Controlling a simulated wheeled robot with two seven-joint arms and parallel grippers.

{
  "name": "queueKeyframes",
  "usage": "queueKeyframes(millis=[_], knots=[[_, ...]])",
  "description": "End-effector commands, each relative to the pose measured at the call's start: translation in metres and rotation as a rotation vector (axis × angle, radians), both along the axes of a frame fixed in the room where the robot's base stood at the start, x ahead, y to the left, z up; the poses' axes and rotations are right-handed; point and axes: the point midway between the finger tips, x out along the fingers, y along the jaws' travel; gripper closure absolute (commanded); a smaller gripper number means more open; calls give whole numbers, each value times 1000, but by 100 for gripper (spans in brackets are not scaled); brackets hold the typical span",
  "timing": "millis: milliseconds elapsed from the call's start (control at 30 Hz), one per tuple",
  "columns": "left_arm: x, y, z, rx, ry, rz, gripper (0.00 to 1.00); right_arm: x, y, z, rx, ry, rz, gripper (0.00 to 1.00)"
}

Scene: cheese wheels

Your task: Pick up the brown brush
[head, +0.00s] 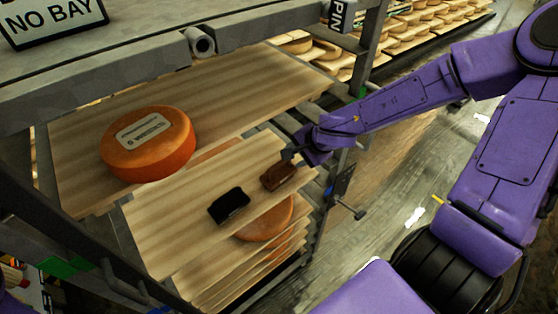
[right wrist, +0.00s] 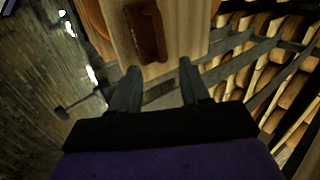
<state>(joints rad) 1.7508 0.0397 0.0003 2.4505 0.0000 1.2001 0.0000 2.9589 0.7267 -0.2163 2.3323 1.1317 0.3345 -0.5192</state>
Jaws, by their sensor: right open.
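The brown brush (head: 278,176) lies on a wooden board (head: 165,245) at the front of the rack, near the board's right end. A black brush (head: 229,205) lies on the same board to its left. My right gripper (head: 290,153) is just beyond the brown brush's right end in the head view. In the right wrist view the brown brush (right wrist: 146,32) lies ahead of the two spread fingers (right wrist: 157,80), with a gap between. The right gripper is open and empty. My left gripper is not in view.
An orange cheese wheel (head: 148,143) with a label sits on the shelf behind. Another wheel (head: 267,222) lies beneath the front board. A dark metal rack post (head: 362,45) stands near my right arm. Open floor (head: 395,170) lies to the right.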

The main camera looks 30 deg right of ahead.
Motion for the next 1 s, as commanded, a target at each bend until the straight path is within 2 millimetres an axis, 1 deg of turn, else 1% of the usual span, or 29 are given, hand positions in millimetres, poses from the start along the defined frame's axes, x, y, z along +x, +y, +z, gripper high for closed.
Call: queueKeyframes(millis=[100,200,233,367,467,533,633,733,900,933,967,1000], knots=[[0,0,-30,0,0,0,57,11,4,-20,17,-13,-2,54],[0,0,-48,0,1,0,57,19,5,-34,15,-8,1,54],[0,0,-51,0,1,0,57,22,5,-38,13,-6,1,54],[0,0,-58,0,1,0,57,30,6,-46,11,-6,2,54],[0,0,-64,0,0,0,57,36,8,-60,11,-3,1,54],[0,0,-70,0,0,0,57,42,9,-72,9,-3,1,54],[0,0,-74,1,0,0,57,51,10,-84,9,-4,1,54],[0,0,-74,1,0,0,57,56,11,-88,10,-6,-1,54],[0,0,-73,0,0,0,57,56,11,-86,10,-7,0,54],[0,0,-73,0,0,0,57,56,11,-86,10,-7,0,57],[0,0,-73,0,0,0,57,56,11,-86,10,-7,0,67],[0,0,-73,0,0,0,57,56,11,-86,10,-7,0,80]])
